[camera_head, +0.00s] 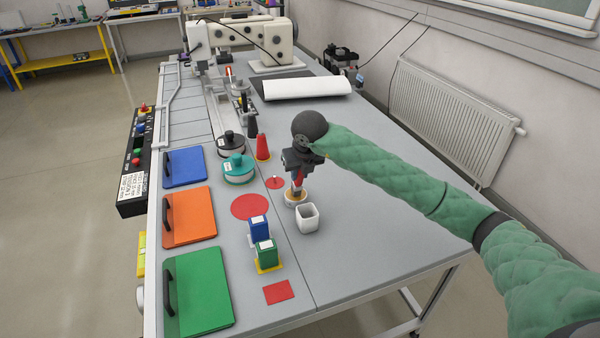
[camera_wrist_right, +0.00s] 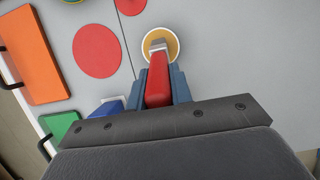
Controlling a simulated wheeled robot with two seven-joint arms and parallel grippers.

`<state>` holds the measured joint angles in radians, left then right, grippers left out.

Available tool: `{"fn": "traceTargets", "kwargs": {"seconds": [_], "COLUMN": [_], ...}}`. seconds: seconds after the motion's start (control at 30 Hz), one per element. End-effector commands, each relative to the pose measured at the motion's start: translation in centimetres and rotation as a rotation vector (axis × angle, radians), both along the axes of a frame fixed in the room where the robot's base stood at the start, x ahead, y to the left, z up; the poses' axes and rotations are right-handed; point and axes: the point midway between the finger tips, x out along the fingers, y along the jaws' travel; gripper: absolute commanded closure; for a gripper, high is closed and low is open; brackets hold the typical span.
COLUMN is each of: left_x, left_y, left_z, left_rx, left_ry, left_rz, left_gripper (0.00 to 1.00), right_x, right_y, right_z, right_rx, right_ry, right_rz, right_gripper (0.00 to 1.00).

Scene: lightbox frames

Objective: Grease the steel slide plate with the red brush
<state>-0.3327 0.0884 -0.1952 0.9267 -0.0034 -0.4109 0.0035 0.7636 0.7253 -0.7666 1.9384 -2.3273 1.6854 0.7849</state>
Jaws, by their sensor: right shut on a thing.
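The red brush (camera_head: 299,178) is held upright, head down, in my right gripper (camera_head: 298,166). Its red handle (camera_wrist_right: 158,80) sits between the blue-grey fingers in the right wrist view. Its head is at a small round pot with a pale rim and amber filling (camera_head: 289,202), which also shows in the wrist view (camera_wrist_right: 174,38). I cannot tell how deep the bristles are in it. A long grey metal rail (camera_head: 214,108) runs along the back left of the bench; I cannot tell for sure which part is the steel slide plate. My left gripper is out of view.
Blue (camera_head: 258,228) and green (camera_head: 265,253) boxes are nearer. The bench's right side (camera_head: 375,195) is clear beneath my arm.

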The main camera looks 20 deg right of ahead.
Motion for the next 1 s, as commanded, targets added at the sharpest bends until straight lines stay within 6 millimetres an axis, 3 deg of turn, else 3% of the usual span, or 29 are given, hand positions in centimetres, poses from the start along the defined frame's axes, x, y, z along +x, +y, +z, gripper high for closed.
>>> {"fn": "traceTargets", "kwargs": {"seconds": [0.17, 1.0], "left_x": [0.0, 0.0], "left_y": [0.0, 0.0], "left_z": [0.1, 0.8], "left_rx": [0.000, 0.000], "left_ry": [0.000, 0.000], "left_rz": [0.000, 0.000], "left_gripper": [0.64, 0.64], "right_x": [-0.1, 0.0], "right_y": [0.0, 0.0], "right_z": [0.3, 5.9], "right_rx": [0.000, 0.000], "right_ry": [0.003, 0.000], "right_rz": [0.001, 0.000], "right_gripper": [1.00, 1.00]}}
